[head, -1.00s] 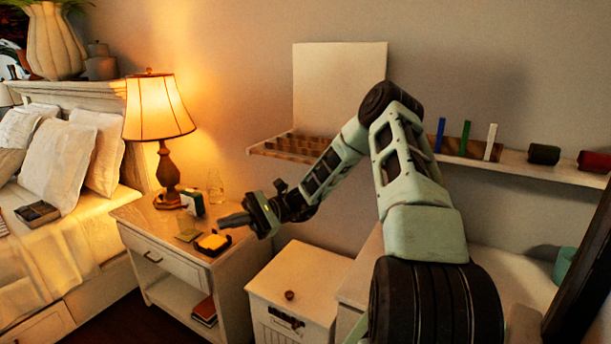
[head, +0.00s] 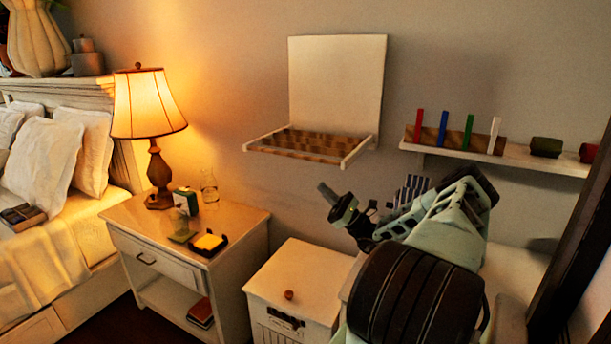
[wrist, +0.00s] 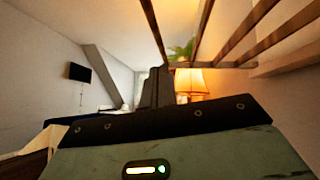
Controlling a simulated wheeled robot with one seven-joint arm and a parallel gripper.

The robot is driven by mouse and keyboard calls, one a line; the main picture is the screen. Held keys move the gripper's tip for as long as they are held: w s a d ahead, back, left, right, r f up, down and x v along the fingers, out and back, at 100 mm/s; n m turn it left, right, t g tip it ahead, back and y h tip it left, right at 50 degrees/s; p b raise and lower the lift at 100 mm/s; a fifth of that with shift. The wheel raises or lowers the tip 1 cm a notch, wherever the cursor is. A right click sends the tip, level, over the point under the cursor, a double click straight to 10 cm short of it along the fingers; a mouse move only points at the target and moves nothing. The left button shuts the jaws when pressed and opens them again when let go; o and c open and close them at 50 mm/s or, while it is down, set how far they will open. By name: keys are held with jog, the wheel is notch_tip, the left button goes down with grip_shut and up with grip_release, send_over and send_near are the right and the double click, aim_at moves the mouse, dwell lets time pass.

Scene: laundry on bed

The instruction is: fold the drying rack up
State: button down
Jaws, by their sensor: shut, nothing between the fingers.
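The drying rack is a white panel (head: 338,85) on the wall with a frame of wooden slats (head: 315,143) folded down and sticking out from its lower edge. My gripper (head: 326,191) is shut and empty. In the head view it shows just below the rack's right front corner, pointing up and left. In the wrist view the slats (wrist: 237,35) run overhead at the upper right, above the dark shut fingers (wrist: 157,88). I see no contact between gripper and rack.
A shelf (head: 540,159) with coloured upright pieces is right of the rack. Below are a white cabinet (head: 300,270) and a nightstand (head: 185,232) holding a lit lamp (head: 148,105) and small items. The bed is at the left.

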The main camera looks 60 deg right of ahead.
jog(key=p+x, duration=0.4)
jog(key=x, duration=0.5)
jog(key=shift+w+r, duration=0.25)
jog(key=shift+w, duration=0.05)
jog(key=shift+a, duration=0.1)
